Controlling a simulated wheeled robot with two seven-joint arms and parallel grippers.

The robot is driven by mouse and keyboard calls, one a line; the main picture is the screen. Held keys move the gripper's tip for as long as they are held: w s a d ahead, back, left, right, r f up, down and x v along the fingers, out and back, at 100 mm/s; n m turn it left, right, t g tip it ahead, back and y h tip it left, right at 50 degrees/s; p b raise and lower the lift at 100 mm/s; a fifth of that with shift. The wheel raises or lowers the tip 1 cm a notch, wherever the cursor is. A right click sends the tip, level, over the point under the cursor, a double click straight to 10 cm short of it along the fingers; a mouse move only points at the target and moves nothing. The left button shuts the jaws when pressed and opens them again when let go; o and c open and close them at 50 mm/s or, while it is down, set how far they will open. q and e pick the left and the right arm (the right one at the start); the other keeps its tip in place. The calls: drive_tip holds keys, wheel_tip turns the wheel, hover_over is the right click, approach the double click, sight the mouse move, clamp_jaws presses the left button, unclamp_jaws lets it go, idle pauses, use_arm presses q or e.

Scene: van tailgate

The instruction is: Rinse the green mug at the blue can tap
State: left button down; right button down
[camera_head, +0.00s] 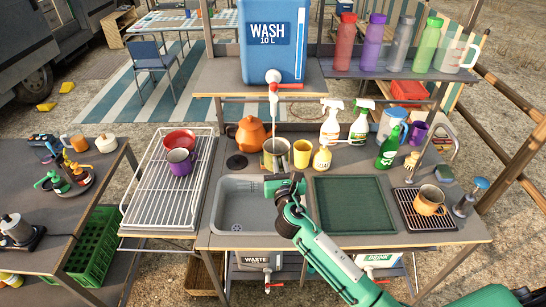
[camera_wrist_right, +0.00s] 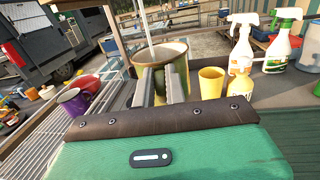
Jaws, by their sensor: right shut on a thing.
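The green mug (camera_head: 268,160) is upright above the back edge of the sink (camera_head: 229,208). My right gripper (camera_head: 278,176) is shut on the mug; in the right wrist view its two fingers (camera_wrist_right: 163,84) meet the near side of the mug (camera_wrist_right: 160,52). The blue can (camera_head: 272,50), marked WASH 10 L, stands on a shelf above. Its tap (camera_head: 273,77) has a red lever pointing right. The mug is under the tap; a thin pale line, seemingly water, runs down to its mouth in the wrist view (camera_wrist_right: 147,25). My left gripper is not in view.
A yellow cup (camera_head: 302,153) and spray bottles (camera_head: 331,122) stand close right of the mug, an orange kettle (camera_head: 251,135) close left. A rack (camera_head: 150,212) with a purple mug (camera_head: 180,163) is left. The green mat (camera_head: 352,203) right of the sink is bare.

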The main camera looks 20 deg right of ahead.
drive_tip(key=shift+a, duration=0.2)
drive_tip(key=shift+w+a, duration=0.15)
drive_tip(key=shift+a, duration=0.3)
drive_tip(key=s+a+p, duration=0.1)
drive_tip(key=s, duration=0.7)
drive_tip(key=shift+a+p, duration=0.15)
drive_tip(key=shift+p, duration=0.25)
idle(0.3)
idle(1.0)
